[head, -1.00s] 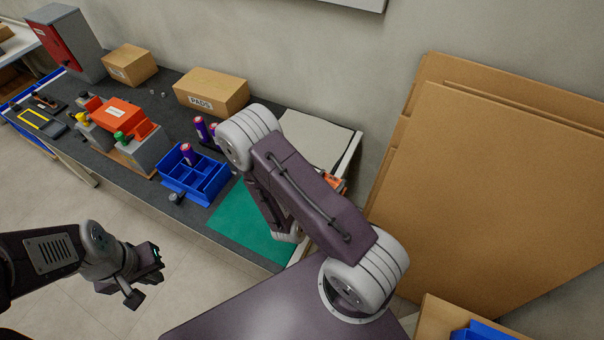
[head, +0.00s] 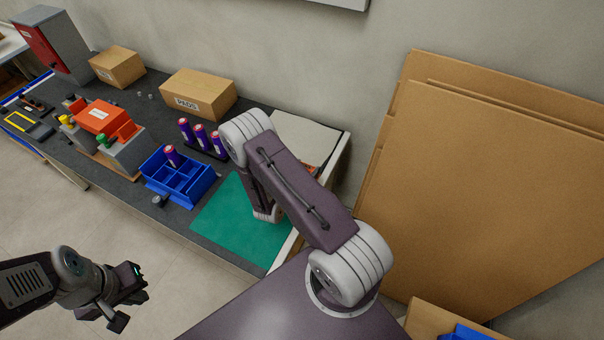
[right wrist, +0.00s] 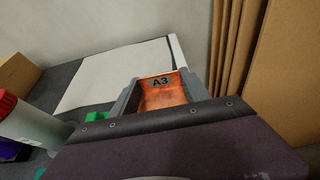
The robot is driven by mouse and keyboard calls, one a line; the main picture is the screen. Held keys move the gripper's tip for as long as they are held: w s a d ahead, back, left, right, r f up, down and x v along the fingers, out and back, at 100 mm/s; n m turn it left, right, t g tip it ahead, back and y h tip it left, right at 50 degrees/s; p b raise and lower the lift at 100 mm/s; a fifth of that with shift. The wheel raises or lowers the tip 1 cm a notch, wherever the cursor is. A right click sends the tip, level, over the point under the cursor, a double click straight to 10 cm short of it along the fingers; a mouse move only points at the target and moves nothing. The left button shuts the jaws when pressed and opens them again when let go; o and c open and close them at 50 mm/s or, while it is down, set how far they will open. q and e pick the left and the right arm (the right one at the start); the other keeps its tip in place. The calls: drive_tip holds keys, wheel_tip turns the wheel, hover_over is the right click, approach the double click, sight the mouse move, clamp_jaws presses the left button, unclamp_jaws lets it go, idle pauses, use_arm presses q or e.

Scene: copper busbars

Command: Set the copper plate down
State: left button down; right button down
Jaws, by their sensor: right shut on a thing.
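In the right wrist view, an orange-brown copper plate (right wrist: 165,99) with an A3 label sits between the grey fingers of my right gripper (right wrist: 160,92), which is shut on it. The plate's lower end is hidden by the dark wrist edge. In the head view, my right arm hides most of the gripper; only a small orange patch (head: 283,170) shows beside the arm. The green mat (head: 238,228) lies on the dark bench below the arm, partly covered by it. My left gripper (head: 132,298) is open and empty over the floor at lower left.
A blue divided bin (head: 182,190) stands left of the mat, with purple cylinders (head: 200,138) behind it. A pale panel (head: 300,135) lies at the bench's right end. A PADS box (head: 197,95) is at the back. Cardboard sheets (head: 490,190) lean on the wall at right.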

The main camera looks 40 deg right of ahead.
drive_tip(key=shift+w+d+f, duration=0.1)
drive_tip(key=shift+w+f, duration=0.3)
drive_tip(key=shift+w, duration=0.25)
drive_tip(key=shift+w+d+f, duration=0.1)
drive_tip(key=shift+w+f, duration=0.25)
drive_tip(key=shift+w, duration=0.25)
drive_tip(key=shift+f, duration=2.15)
drive_tip(key=c, duration=0.5)
unclamp_jaws()
